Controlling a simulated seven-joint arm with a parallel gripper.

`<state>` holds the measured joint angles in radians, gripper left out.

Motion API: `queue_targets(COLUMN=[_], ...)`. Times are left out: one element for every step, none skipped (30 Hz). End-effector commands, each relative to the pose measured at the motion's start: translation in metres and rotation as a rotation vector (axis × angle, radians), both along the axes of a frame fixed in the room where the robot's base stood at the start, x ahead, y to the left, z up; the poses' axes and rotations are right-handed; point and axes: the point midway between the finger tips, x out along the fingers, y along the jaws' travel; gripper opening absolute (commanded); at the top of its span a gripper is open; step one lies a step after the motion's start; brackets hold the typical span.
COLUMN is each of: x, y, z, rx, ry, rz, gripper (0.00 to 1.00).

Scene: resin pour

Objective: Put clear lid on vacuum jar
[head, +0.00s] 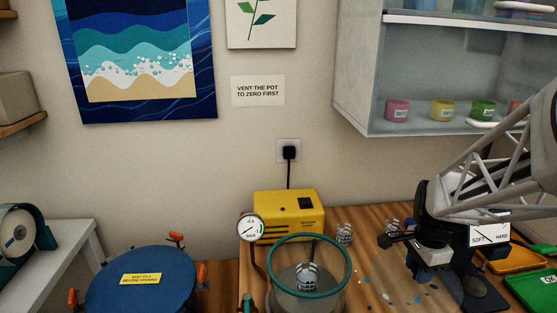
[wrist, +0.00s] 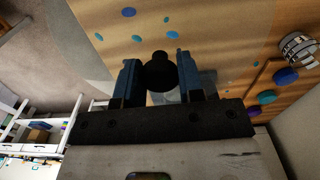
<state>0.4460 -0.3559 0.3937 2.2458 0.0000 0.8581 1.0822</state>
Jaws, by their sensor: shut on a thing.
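The vacuum jar (head: 272,293) is a clear round vessel with a teal rim, at the bottom centre of the head view. It is open at the top, and a striped cup (head: 307,277) stands inside. My gripper (head: 430,266) is to the right of the jar, apart from it, over the wooden bench. In the wrist view my gripper (wrist: 157,64) is shut on a black knob (wrist: 160,73) between its two fingers. The clear lid (head: 446,290) shows faintly as a grey see-through disc below the gripper; its edge is hard to make out. I cannot tell whether it touches the bench.
A yellow pump (head: 285,215) and a dial gauge (head: 251,228) stand behind the jar. A blue round pot lid (head: 140,287) is at the left. Striped cups (head: 344,234) stand behind. Coloured spots dot the bench (head: 365,262) between jar and gripper. Trays (head: 515,260) lie right.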

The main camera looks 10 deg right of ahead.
Motion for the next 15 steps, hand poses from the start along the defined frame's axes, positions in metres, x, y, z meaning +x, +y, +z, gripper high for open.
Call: queue_targets(x=[0.0,0.0,0.0,0.0,0.0,0.0,0.0,0.001,0.002,0.002,0.004,0.005,0.007,0.009,0.012], y=[0.0,0.0,0.0,0.0,0.0,0.0,0.0,0.0,0.0,0.001,0.001,0.002,0.003,0.004,0.005], z=[0.0,0.0,0.0,0.0,0.0,0.0,0.0,0.001,0.001,0.002,0.003,0.005,0.006,0.008,0.01], rx=[0.0,0.0,0.0,0.0,0.0,0.0,0.0,0.0,0.0,0.0,0.0,0.0,0.0,0.0,0.001], ry=[-0.001,-0.001,-0.001,-0.001,-0.001,-0.001,-0.001,-0.001,-0.001,-0.001,0.0,0.0,0.0,0.0,0.001], rz=[0.0,0.0,0.0,0.0,0.0,0.0,0.0,0.0,-0.001,-0.001,-0.002,-0.004,-0.006,-0.008,-0.011], gripper=[0.0,0.0,0.0,0.0,0.0,0.0,0.0,0.0,0.0,0.0,0.0,0.0,0.0,0.0,0.0])
